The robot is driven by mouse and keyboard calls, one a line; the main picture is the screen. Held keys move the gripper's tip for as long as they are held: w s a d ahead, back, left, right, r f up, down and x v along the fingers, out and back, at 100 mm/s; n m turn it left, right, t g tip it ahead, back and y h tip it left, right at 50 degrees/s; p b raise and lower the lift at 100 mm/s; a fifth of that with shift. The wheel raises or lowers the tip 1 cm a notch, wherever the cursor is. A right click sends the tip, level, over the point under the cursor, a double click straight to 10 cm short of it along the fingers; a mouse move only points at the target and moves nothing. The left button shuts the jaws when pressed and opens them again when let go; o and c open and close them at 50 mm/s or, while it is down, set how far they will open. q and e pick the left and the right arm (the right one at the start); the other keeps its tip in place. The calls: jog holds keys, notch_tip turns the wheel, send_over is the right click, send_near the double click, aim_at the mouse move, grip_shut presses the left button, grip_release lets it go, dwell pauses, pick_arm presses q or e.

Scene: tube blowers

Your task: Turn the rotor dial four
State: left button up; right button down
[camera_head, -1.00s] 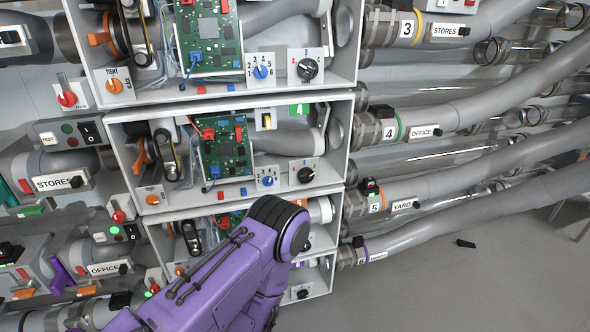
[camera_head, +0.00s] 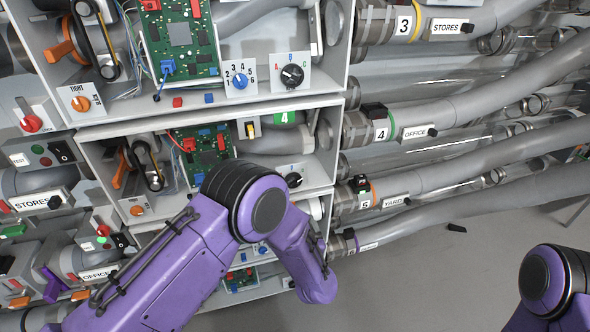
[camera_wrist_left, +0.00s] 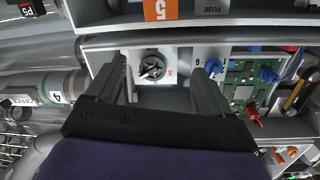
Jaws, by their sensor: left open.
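Rotor dial four is a black round knob (camera_head: 293,180) on a pale plate in the middle bay, which carries the green 4 label (camera_head: 284,118). In the head view my purple left arm covers the plate's left part and the blue knob beside it. In the left wrist view the black dial (camera_wrist_left: 152,67) faces the camera, with a blue knob (camera_wrist_left: 214,67) to its right. My left gripper (camera_wrist_left: 160,72) is open and empty. The dial appears between its two dark fingers; contact is not visible. In the head view the left gripper is hidden, and my right gripper is out of frame.
A green circuit board (camera_head: 207,150) and an orange lever (camera_head: 122,168) share the bay. Bay 3's black dial (camera_head: 292,77) is above. Grey pipe 4 (camera_head: 468,122) runs off to the right.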

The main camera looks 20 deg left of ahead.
pick_arm(q)
jog(key=y, duration=0.2)
send_near(295, 182)
jog(key=shift+n, duration=0.3)
jog(key=p+x, duration=0.2)
jog(key=x, duration=0.7)
jog(key=shift+w+a+f, duration=0.1)
jog(key=shift+w, duration=0.05)
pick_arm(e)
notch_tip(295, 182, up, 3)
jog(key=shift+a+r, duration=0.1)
pick_arm(q)
jog(key=c, duration=1)
jog(key=shift+c, duration=0.2)
